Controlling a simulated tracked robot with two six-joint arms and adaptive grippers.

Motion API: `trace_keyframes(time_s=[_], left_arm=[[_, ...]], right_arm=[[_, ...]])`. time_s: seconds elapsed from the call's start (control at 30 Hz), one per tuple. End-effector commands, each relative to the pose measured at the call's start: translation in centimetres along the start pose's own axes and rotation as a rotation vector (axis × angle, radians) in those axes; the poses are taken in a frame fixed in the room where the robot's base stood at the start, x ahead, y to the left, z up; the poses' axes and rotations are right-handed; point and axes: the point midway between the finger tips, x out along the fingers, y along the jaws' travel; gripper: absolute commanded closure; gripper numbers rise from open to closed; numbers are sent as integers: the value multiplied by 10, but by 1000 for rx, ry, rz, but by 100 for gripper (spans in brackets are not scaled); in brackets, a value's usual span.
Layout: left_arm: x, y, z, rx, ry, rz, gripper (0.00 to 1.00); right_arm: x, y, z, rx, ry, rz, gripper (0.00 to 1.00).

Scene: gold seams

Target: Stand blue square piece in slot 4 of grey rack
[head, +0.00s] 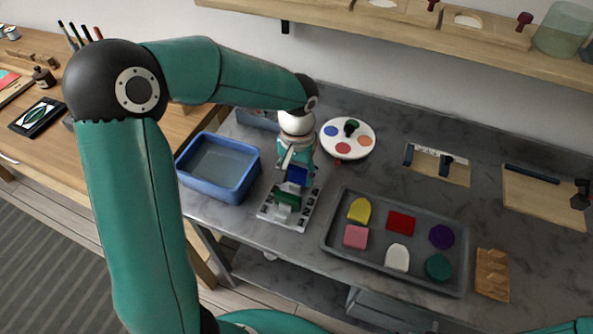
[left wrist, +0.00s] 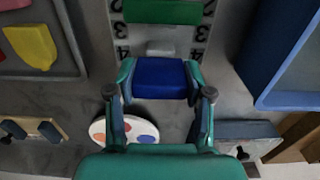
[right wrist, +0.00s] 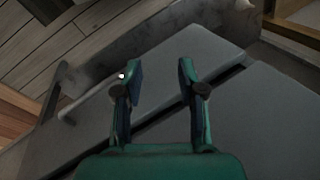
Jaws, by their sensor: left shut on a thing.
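My left gripper (left wrist: 160,85) is shut on the blue square piece (left wrist: 160,78), with a finger on each side. In the head view the blue piece (head: 297,175) is at the rack's far end, partly hidden by the gripper. The grey rack (head: 267,211) stands on the counter with numbers along its sides; a green piece (head: 287,197) stands in it, nearer the front. In the left wrist view the number 4 shows beside the blue piece. I cannot tell whether the piece is seated in a slot. My right gripper (right wrist: 160,80) is open and empty, facing a grey surface.
A blue bin (head: 253,165) stands left of the rack. A grey tray (head: 337,222) with several coloured pieces lies to the right. A round white palette (head: 354,127) is behind.

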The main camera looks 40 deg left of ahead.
Motion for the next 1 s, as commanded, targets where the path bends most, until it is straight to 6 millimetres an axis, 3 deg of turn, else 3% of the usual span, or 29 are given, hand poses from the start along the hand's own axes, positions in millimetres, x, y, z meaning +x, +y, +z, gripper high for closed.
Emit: trace_keyframes(time_s=[1.0], left_arm=[[16,0,0,-1,0,0,86]], right_arm=[[14,5,0,0,0,0,60]])
